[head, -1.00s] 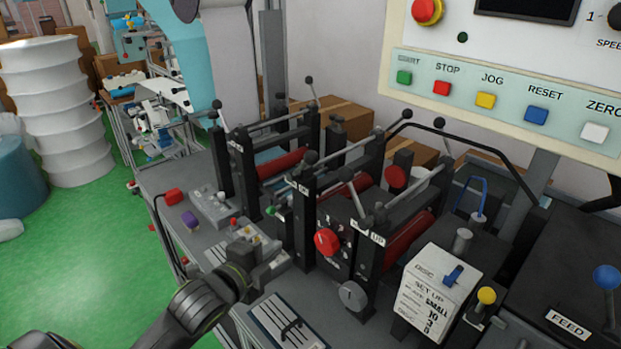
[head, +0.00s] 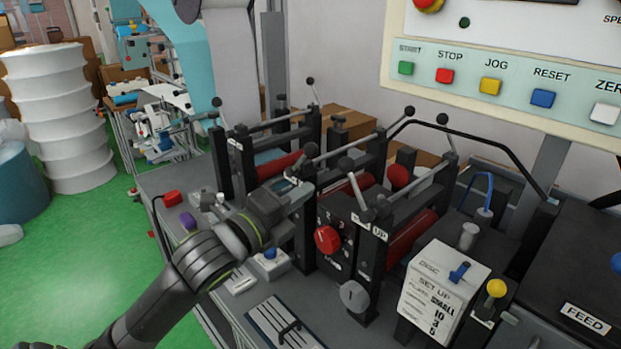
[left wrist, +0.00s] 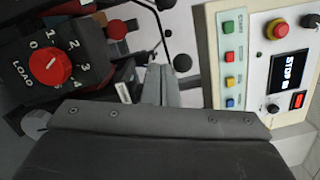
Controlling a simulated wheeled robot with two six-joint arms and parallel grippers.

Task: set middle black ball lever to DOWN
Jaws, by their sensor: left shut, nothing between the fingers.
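The middle black ball lever (head: 311,150) is on the middle roller stand in the head view, with its ball at the upper end of a tilted arm. Its lower part is hidden behind my arm. My left gripper (head: 302,186) is at the front of that stand, close below the ball. In the left wrist view the gripper's fingers (left wrist: 161,84) are together and empty. A black ball (left wrist: 182,63) lies just right of the fingertips there; I cannot tell whether they touch or which lever it belongs to. My right gripper is not in view.
The right stand has its own black ball lever (head: 346,164); the left stand has another (head: 217,103). A red LOAD dial (head: 327,239) is below and right of my gripper. A white box (head: 442,290) and a button panel (head: 490,86) stand to the right.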

